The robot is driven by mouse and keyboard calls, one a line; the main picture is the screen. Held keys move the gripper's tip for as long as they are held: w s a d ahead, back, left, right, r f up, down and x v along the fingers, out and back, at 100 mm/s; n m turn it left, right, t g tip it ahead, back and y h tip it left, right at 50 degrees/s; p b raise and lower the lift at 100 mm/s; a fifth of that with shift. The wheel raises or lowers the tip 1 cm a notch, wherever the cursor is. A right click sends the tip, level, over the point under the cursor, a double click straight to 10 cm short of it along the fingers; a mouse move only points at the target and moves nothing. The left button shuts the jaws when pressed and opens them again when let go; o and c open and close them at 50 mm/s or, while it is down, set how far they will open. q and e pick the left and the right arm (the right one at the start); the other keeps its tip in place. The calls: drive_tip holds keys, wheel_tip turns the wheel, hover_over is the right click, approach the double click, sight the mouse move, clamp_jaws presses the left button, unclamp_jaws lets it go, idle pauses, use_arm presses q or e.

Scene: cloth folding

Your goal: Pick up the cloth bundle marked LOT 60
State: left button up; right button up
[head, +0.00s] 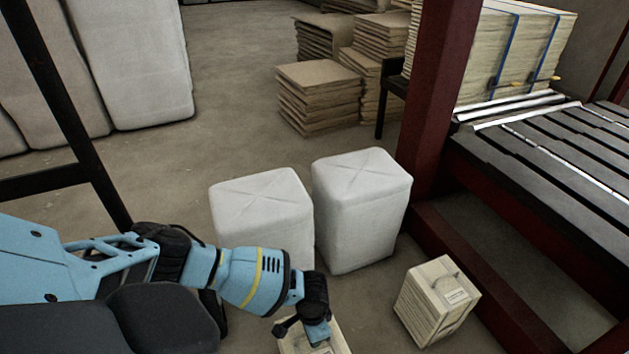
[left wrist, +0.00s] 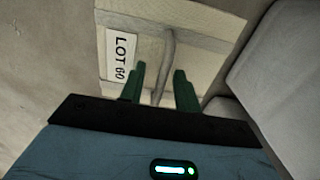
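The cloth bundle marked LOT 60 (left wrist: 205,52) is pale cream, with a white label (left wrist: 122,55) and a grey cord handle (left wrist: 168,50) across its face. In the head view only part of this bundle (head: 337,342) shows at the bottom edge, under my left gripper (head: 318,338). In the left wrist view the two green fingers of my left gripper (left wrist: 159,72) are apart, with the cord between them and a gap visible on both sides. My right gripper is in neither view.
A second cream bundle (head: 437,303) with a label stands to the right; its label is too small to read. Two white wrapped blocks (head: 262,212) (head: 362,210) stand just behind. A dark red post (head: 436,90) and slatted platform (head: 560,160) bound the right side.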

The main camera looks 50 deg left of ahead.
use_arm(q)
drive_tip(key=shift+c, duration=0.4)
clamp_jaws()
idle(0.9)
drive_tip(key=shift+w, duration=0.1)
